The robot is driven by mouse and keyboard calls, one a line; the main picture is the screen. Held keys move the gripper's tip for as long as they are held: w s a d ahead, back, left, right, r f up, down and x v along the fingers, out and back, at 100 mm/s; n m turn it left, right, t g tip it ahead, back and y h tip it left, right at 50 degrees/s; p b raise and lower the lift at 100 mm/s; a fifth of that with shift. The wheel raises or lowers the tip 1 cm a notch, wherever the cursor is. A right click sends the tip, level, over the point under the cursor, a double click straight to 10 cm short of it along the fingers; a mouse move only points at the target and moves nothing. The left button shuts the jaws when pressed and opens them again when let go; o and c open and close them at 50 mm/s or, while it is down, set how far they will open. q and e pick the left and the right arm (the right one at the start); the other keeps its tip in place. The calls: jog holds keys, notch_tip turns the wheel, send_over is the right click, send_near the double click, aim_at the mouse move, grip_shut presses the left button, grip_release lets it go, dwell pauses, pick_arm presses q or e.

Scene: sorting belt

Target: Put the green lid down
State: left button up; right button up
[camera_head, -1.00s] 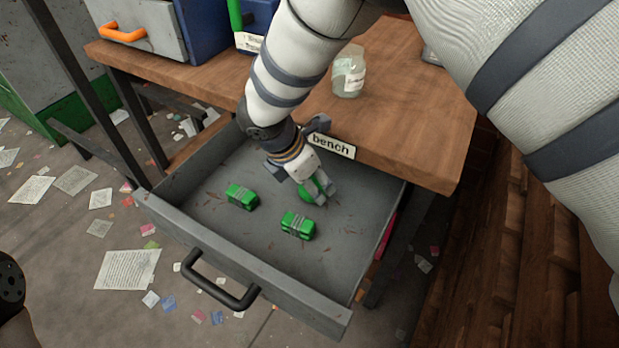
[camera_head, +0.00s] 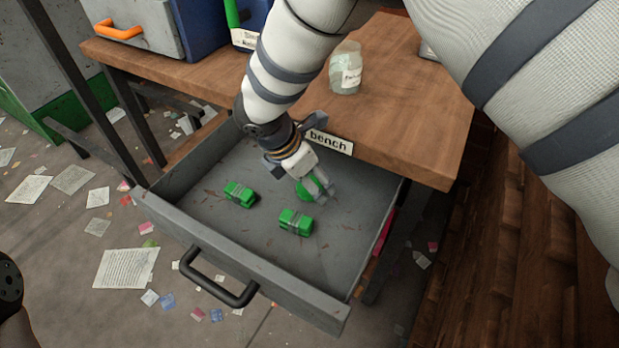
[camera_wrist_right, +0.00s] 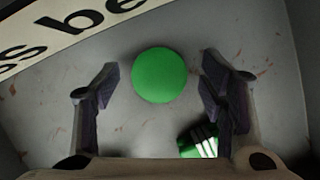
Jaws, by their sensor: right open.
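The round green lid (camera_head: 306,189) is inside the open grey drawer (camera_head: 255,262), towards its back. In the right wrist view the lid (camera_wrist_right: 159,76) shows as a flat green disc between the fingertips, with a gap on each side. My right gripper (camera_head: 316,188) points down into the drawer around the lid. Its fingers (camera_wrist_right: 159,80) are open and not touching the lid. The lid seems to rest on the drawer floor, partly hidden by a finger in the head view.
Two green strapped blocks (camera_head: 240,194) (camera_head: 296,222) lie in the drawer near the lid. The "bench" label (camera_head: 330,143) is on the wooden bench edge (camera_head: 420,120) just behind the gripper. A glass jar (camera_head: 346,75) stands on top. The drawer's right floor is clear.

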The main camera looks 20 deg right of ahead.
pick_arm(q)
jog(key=shift+p+v, duration=0.75)
jog(key=shift+v, duration=0.3)
pick_arm(e)
jog(key=v, duration=1.2)
pick_arm(q)
jog(key=shift+w+f, duration=0.1)
jog(key=shift+w, duration=0.1)
